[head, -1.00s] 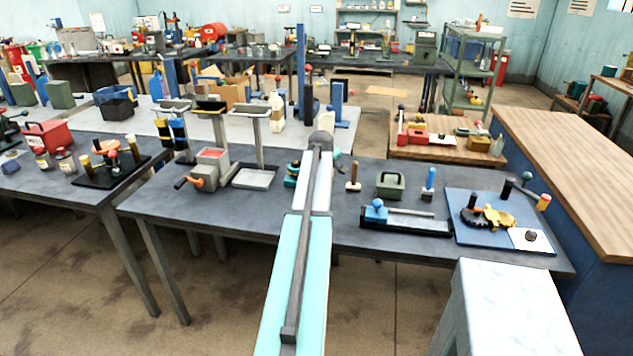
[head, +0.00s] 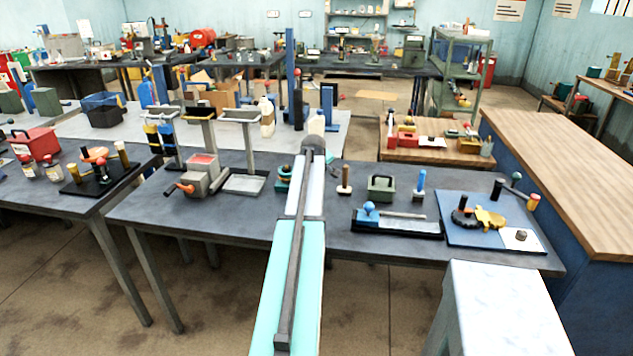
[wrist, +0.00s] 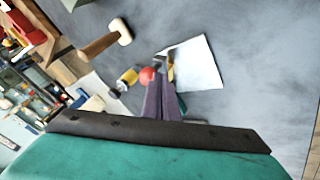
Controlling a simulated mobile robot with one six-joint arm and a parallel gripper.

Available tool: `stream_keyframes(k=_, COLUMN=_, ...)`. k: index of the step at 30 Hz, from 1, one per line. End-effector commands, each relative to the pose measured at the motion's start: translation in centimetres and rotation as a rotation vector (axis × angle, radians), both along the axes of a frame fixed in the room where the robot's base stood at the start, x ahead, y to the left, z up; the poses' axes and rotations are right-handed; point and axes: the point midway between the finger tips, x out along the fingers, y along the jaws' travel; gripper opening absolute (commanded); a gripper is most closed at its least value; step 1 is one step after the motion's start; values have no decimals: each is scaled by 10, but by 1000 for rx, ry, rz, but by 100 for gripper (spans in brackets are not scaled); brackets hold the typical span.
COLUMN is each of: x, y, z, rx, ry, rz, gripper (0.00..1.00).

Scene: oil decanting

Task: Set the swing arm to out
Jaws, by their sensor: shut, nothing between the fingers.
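I cannot tell for certain which part is the swing arm. A dark post with a bar (head: 514,192) stands on the blue board (head: 460,236) at the right of the bench in the head view. The bar carries a green ball and a red-and-yellow end piece. In the wrist view my gripper (wrist: 164,82) is shut and empty, with its fingertips overlapping a red ball (wrist: 147,75) and a yellow-and-black piece (wrist: 127,77) in the picture. Contact cannot be told. A pale square plate (wrist: 200,62) lies beyond the fingertips. In the head view my arm hides the gripper.
A mallet (head: 345,182), a green handled box (head: 381,188) and a black tray with a blue knob (head: 398,226) stand right of my arm. Tall tray stands (head: 240,117) and a grey crank box (head: 203,175) are to the left. A wooden counter (head: 560,165) bounds the right.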

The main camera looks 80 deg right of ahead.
Motion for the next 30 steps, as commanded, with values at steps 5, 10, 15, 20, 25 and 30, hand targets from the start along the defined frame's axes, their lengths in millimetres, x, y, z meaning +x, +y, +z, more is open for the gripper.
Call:
stream_keyframes(k=5, x=5, y=17, z=4, rx=0, ry=-2, rz=4, gripper=0)
stream_keyframes(k=10, x=10, y=33, z=8, rx=-1, ry=-3, rz=6, gripper=0)
stream_keyframes(k=15, x=7, y=43, z=22, rx=-4, ry=-4, rz=5, gripper=0)
stream_keyframes(k=20, x=3, y=53, z=39, rx=-4, ry=-4, rz=6, gripper=0)
stream_keyframes(k=25, x=-1, y=63, z=56, rx=-3, ry=-4, rz=7, gripper=0)
stream_keyframes(k=30, x=-5, y=73, z=72, rx=-3, ry=-4, rz=7, gripper=0)
